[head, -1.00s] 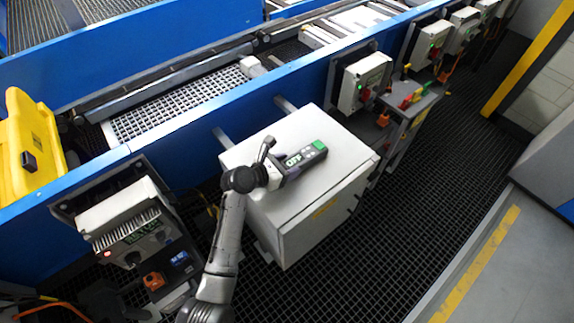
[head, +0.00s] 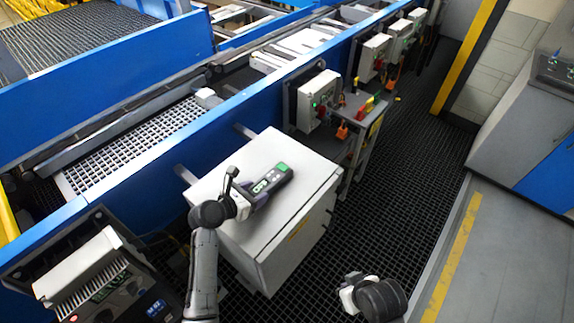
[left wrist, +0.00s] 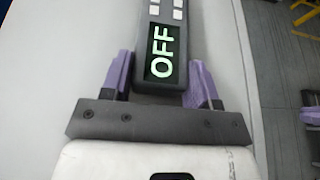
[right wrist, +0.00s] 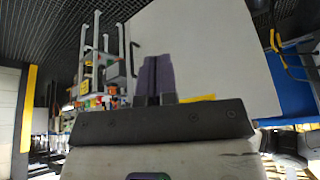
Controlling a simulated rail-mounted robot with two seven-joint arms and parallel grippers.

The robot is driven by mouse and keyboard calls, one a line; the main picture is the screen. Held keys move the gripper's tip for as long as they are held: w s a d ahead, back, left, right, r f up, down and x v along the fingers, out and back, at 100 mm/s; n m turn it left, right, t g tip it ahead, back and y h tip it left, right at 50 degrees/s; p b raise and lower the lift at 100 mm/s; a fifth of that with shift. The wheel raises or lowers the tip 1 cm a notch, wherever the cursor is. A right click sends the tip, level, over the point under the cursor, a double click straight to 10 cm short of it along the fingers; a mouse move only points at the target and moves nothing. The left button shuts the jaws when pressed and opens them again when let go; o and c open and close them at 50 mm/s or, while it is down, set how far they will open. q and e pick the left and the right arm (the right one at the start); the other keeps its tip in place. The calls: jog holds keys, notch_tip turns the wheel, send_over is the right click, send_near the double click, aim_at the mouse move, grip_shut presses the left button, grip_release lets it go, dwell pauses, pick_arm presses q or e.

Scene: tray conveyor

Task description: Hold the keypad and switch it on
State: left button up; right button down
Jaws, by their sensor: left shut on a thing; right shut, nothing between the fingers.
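The keypad (head: 270,180) is a dark slab with a green end, over the top of a white cabinet (head: 316,180). In the left wrist view the keypad (left wrist: 168,25) shows a lit screen reading OFF and pale buttons beyond it. My left gripper (head: 246,203) is shut on its near end, with a purple finger on each side; the fingers also show in the left wrist view (left wrist: 163,85). My right gripper (head: 348,297) is low at the bottom right of the head view, apart from the keypad. In the right wrist view its purple fingers (right wrist: 156,75) are together and empty.
A blue conveyor (head: 150,140) runs behind the cabinet. Wall boxes (head: 318,100) and a small stand with coloured items (head: 358,108) are right of it. A dark unit (head: 100,270) stands at lower left. The grated floor right of the cabinet is open.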

jog(key=w+a+r+n+y, duration=0.15)
jog(key=w+r, duration=0.25)
jog(key=w, duration=0.4)
jog(key=w+a+r+n, duration=0.1)
jog(key=w+a+r, duration=0.3)
jog(key=w, duration=0.5)
jog(key=w+a+r+n+y, duration=0.1)
jog(key=w+r, duration=0.4)
jog(key=r, duration=0.3)
jog(key=w+a+r+n+t, duration=0.1)
jog(key=w+a+r, duration=0.1)
jog(key=w+r, duration=0.4)
notch_tip(320, 180, up, 3)
jog(key=shift+w+a+f+y, duration=0.15)
jog(key=shift+w+a+y, duration=0.1)
jog(key=shift+y, duration=0.1)
send_over(283, 167)
jog(key=s+d, duration=0.1)
notch_tip(283, 167, down, 8)
jog(key=shift+s+d+r, duration=0.1)
notch_tip(283, 167, down, 3)
jog(key=shift+s+d, duration=0.1)
jog(key=shift+f, duration=0.55)
